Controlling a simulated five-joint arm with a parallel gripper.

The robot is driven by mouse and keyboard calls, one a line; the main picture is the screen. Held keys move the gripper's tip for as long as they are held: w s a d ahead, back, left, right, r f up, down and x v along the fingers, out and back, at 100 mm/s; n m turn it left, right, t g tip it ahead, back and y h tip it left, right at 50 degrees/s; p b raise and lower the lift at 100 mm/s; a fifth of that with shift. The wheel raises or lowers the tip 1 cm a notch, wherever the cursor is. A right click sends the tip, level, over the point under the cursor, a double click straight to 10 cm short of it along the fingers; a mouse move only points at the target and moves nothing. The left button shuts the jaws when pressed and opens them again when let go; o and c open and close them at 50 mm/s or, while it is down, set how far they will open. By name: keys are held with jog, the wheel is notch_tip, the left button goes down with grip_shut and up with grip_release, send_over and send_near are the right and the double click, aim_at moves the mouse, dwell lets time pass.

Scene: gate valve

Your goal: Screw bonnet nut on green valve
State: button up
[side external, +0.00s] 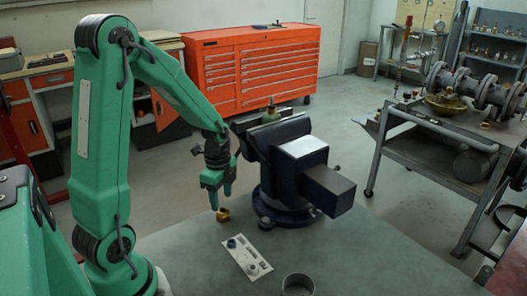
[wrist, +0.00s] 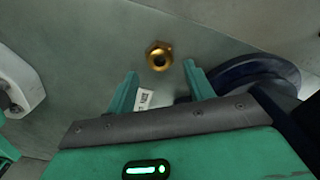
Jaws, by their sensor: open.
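The brass bonnet nut (side external: 223,214) lies on the grey bench top in the side view. In the wrist view the nut (wrist: 158,56) shows its hex sides and dark hole, just beyond the fingertips and roughly centred between them. My gripper (side external: 221,202) points down over the nut, open and empty; its two green fingers also show in the wrist view (wrist: 161,68). I cannot tell how small the gap to the nut is. The green valve (side external: 271,111) stands upright at the blue vise's jaws, small in view and partly hidden by the vise.
The dark blue vise (side external: 305,160) stands close to the right of my gripper; its round base (wrist: 250,75) is in the wrist view. A white plate with small parts (side external: 246,262) and a metal cup (side external: 298,281) are nearer the camera. The bench's right side is clear.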

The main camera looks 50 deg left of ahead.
aim_at(223, 209)
jog(key=shift+f, duration=2.7)
jog(key=c, duration=0.9)
jog(key=shift+c, duration=0.2)
jog(key=shift+r, duration=0.15)
jog(key=shift+r, duration=2.35)
jog(key=shift+r, duration=0.15)
